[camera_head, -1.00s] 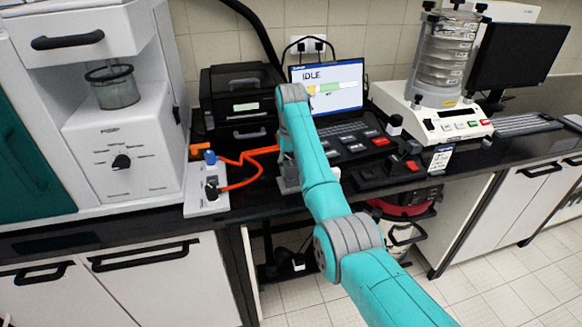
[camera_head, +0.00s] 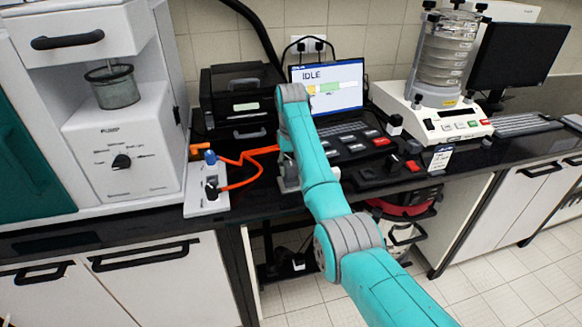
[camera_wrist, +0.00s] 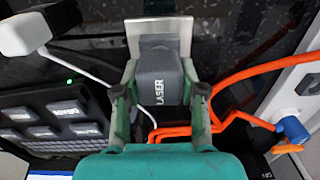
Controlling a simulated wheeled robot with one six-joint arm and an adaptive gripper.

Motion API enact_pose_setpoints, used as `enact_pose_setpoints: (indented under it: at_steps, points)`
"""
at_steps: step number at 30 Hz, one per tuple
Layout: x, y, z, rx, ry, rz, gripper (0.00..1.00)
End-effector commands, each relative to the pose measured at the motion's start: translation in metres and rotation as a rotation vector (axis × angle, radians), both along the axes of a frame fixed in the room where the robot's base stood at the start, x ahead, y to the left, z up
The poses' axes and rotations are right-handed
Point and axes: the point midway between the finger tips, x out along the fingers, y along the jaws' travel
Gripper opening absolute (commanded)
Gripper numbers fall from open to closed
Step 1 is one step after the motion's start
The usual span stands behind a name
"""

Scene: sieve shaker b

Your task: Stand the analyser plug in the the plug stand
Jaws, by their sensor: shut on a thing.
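In the wrist view my gripper (camera_wrist: 160,100) is shut on a grey plug marked LASER (camera_wrist: 158,75), with one finger on each side of it. I take this to be the analyser plug. A pale metal bracket (camera_wrist: 160,27), which looks like the plug stand, lies directly beyond the plug. I cannot tell whether the plug is seated in it.
A black panel of labelled buttons (camera_head: 355,140) is to the right. A white plug (camera_wrist: 25,34) with a white lead lies at the wrist view's upper left.

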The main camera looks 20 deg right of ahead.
Motion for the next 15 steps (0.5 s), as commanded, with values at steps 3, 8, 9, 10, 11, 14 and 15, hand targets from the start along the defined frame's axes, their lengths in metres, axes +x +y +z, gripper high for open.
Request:
enact_pose_setpoints:
  at_steps: [3, 8, 9, 10, 11, 14, 15]
  points:
    - [0.0001, 0.0, 0.0002, 0.0, 0.0, 0.0, 0.0]
    - [0.0001, 0.0, -0.0002, 0.0, 0.0, 0.0, 0.0]
    - [0.0001, 0.0, -0.0005, 0.0, 0.0, 0.0, 0.0]
    - [0.0, 0.0, -0.0008, 0.0, 0.0, 0.0, 0.0]
    - [0.0001, 0.0, -0.0012, 0.0, 0.0, 0.0, 0.0]
    - [0.0001, 0.0, -0.0028, 0.0, 0.0, 0.0, 0.0]
    - [0.0001, 0.0, -0.0035, 0.0, 0.0, 0.0, 0.0]
